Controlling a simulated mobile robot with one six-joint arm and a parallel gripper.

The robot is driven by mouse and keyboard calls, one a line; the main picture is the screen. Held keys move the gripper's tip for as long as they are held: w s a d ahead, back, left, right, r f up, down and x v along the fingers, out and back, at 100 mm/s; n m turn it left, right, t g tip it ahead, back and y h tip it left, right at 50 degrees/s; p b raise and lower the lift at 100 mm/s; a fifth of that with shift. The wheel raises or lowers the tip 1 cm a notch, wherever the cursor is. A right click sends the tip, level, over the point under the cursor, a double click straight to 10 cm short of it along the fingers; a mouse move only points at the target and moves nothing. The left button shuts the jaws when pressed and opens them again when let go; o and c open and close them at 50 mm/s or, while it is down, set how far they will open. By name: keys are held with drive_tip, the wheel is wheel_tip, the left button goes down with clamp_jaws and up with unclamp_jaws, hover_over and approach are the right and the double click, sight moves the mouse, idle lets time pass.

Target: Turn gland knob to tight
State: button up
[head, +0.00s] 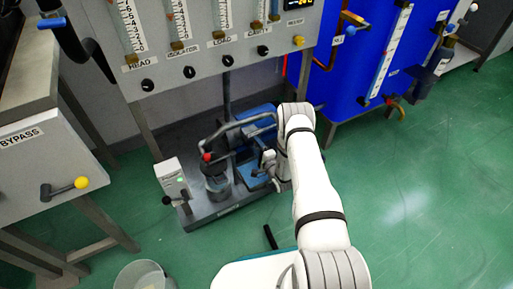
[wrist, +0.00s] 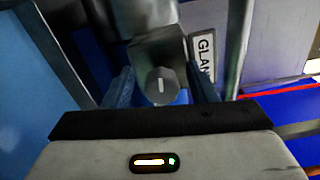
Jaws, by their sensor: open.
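The gland knob (wrist: 161,88) is a round grey knob with a pale, nearly upright pointer line. It sits on a grey block (wrist: 157,50) in the wrist view. A white label (wrist: 204,55) beside it reads "GLAN", with the rest hidden. My gripper (wrist: 160,80) is open, with one dark blue finger on each side of the knob. Gaps show between the fingers and the knob; I cannot tell how deep the fingertips reach. In the head view my arm hides most of this spot, and the knob cannot be made out.
The pump skid (head: 225,205) stands on the green floor, with a red-topped part (head: 208,158) and a small switch box (head: 172,178). A gauge panel (head: 215,85) hangs above it. A blue tank (head: 350,75) is right. A bucket (head: 143,277) stands front left.

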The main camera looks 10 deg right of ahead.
drive_tip(key=p+v, duration=0.3)
drive_tip(key=v, duration=0.4)
drive_tip(key=shift+s+d, duration=0.15)
drive_tip(key=shift+s, duration=0.2)
drive_tip(key=shift+r, duration=0.15)
